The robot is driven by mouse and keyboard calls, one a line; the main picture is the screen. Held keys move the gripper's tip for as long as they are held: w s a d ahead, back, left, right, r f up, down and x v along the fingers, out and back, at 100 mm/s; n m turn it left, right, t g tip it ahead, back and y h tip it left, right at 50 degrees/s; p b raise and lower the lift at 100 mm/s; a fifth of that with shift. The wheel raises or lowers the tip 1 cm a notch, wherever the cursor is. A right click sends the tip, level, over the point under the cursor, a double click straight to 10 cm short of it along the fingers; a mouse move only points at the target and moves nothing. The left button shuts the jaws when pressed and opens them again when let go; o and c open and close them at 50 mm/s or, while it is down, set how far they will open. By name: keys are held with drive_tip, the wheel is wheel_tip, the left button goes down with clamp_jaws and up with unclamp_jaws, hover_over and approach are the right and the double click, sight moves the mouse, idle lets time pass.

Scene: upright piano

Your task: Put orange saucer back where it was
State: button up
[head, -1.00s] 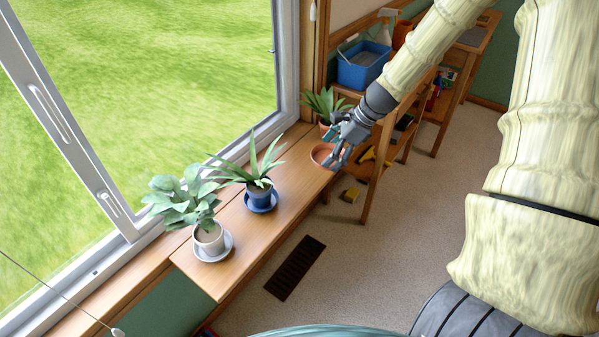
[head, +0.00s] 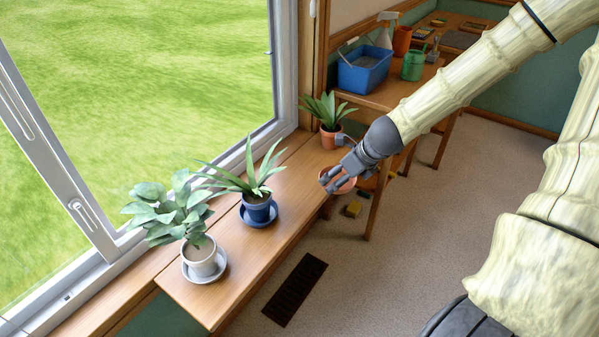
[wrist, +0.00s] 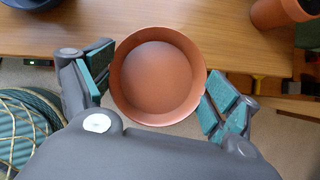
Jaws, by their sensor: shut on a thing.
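The orange saucer (head: 347,186) is a shallow round terracotta dish. It also shows from above in the wrist view (wrist: 157,75), between the two teal-padded fingers. My gripper (head: 338,177) is shut on its sides, and the saucer looks empty. It is at the front edge of the wooden window ledge (head: 291,190), partly over the ledge and partly over the floor. Whether it touches the ledge cannot be told. A terracotta pot (head: 330,138) with a spiky plant stands at the ledge's far end; it shows at the top right of the wrist view (wrist: 284,10).
A blue pot on a blue saucer (head: 259,214) and a white pot on a pale saucer (head: 204,263) stand nearer on the ledge. A wooden bench (head: 392,93) with a blue tub (head: 363,72) and a green watering can (head: 413,66) is behind. The ledge between the blue and terracotta pots is clear.

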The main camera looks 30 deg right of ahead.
drive_tip(key=b, duration=0.2)
hover_over(298, 174)
drive_tip(key=s, duration=0.2)
drive_tip(key=shift+w+d+f, duration=0.1)
drive_tip(key=shift+d+f, duration=0.05)
drive_tip(key=shift+f, duration=0.55)
drive_tip(key=shift+f+b, duration=0.65)
drive_tip(key=shift+f, duration=1)
drive_tip(key=shift+f, duration=0.2)
drive_tip(key=o, duration=0.8)
drive_tip(key=shift+r, duration=0.15)
drive_tip(key=shift+r, duration=0.25)
drive_tip(key=p+v, duration=0.3)
drive_tip(key=v, duration=0.8)
drive_tip(key=shift+s+r+p, duration=0.2)
drive_tip(key=shift+s+p, duration=0.05)
drive_tip(key=shift+p, duration=0.15)
